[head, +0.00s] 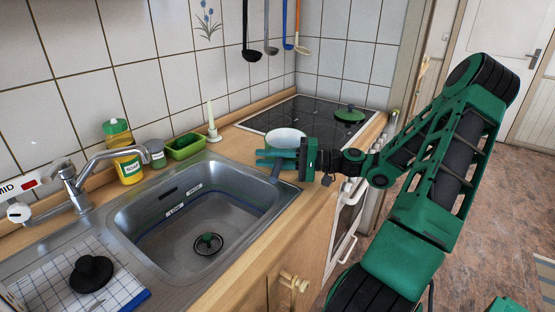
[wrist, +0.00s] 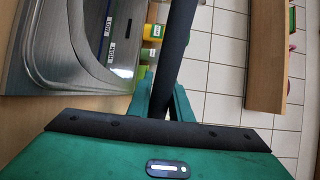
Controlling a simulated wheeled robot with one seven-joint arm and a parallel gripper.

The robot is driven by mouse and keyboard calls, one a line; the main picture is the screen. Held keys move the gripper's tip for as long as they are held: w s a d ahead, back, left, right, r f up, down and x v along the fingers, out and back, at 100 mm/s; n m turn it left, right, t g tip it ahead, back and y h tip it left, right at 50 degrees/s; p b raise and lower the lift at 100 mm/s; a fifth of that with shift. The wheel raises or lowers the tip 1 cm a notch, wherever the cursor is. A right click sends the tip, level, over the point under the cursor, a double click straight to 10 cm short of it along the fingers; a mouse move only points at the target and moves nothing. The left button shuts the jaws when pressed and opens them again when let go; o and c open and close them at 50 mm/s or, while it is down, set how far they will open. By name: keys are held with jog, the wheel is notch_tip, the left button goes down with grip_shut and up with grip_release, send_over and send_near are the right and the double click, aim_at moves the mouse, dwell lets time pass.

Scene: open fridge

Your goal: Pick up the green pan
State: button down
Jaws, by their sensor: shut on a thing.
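The pan (head: 287,136), pale inside, shows in the head view behind my gripper (head: 268,159), by the counter's corner next to the hob. My gripper partly hides its near side. My gripper's green fingers are shut on the dark pan handle (head: 276,170), whose end shows below them at the sink's right edge. In the wrist view, the handle (wrist: 178,55) runs up from between the fingers (wrist: 162,105); the pan's bowl is out of that view. I cannot tell whether the pan touches the counter.
A black hob (head: 290,116) with a green lid (head: 349,114) lies behind. The steel sink (head: 175,235) and tap (head: 75,185) are left. A yellow bottle (head: 126,162), green tub (head: 185,147) and candle (head: 212,125) line the wall. Ladles (head: 252,54) hang above. Open floor lies right.

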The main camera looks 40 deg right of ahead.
jog(key=shift+r, duration=0.2)
jog(key=shift+r, duration=0.65)
jog(key=s+a+r, duration=0.7)
jog(key=a+r, duration=0.2)
jog(key=shift+r, duration=0.15)
jog(key=shift+s, duration=0.2)
